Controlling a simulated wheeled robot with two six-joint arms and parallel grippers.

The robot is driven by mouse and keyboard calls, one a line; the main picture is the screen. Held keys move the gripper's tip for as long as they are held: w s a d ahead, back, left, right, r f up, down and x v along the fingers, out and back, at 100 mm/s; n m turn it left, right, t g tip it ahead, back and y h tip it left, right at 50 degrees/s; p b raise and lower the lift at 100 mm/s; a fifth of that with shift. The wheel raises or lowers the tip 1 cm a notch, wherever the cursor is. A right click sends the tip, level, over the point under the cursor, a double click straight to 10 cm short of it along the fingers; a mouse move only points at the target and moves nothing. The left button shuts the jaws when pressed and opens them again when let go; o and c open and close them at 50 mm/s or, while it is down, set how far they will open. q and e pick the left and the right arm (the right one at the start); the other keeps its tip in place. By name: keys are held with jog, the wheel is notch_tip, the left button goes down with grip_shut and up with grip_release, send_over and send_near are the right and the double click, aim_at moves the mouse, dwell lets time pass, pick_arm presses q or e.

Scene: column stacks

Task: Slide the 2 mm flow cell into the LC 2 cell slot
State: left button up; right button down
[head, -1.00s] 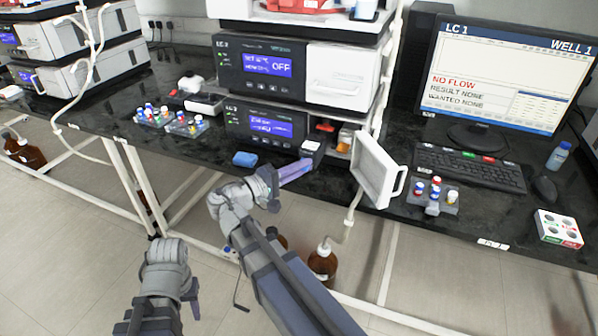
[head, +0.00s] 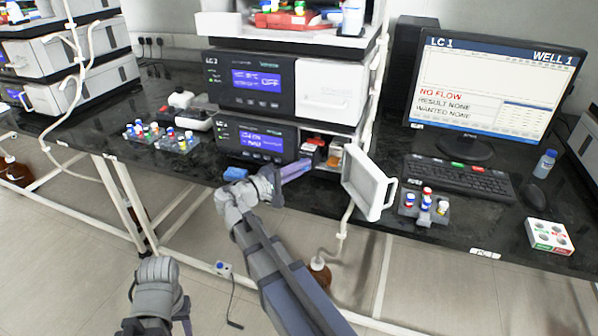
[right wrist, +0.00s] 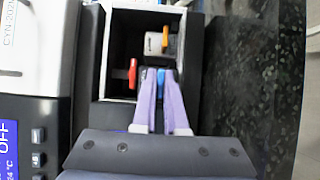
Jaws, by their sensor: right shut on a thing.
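My right gripper (head: 296,170) is at the open bay of the lower instrument, its purple fingers shut on a small cell. In the right wrist view the fingers (right wrist: 161,100) point into the bay (right wrist: 120,20), and a blue part of the held cell (right wrist: 161,77) shows between their tips. The rest of the cell is mostly hidden. A red part (right wrist: 132,74) and a pale block with an orange part (right wrist: 160,42) are in the bay, beside and beyond the tips. I cannot tell how deep the cell sits. My left gripper (head: 183,310) is low, mostly hidden.
The bay's white door (head: 367,183) stands open to the right of my right gripper. Vial racks (head: 177,142), a keyboard (head: 460,178) and another vial rack (head: 424,206) stand on the bench. The monitor reads NO FLOW.

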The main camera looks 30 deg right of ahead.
jog(key=shift+w+d, duration=1.3)
jog(key=shift+d, duration=0.2)
jog(key=shift+f, duration=0.1)
jog(key=c, duration=0.9)
grip_release()
jog(key=shift+s+a, duration=0.2)
jog(key=shift+a, duration=1.1)
jog(key=shift+s+a, duration=0.2)
jog(key=shift+a, duration=1.05)
jog(key=shift+s+a, duration=0.2)
jog(key=shift+a, duration=1.1)
jog(key=shift+f, duration=0.1)
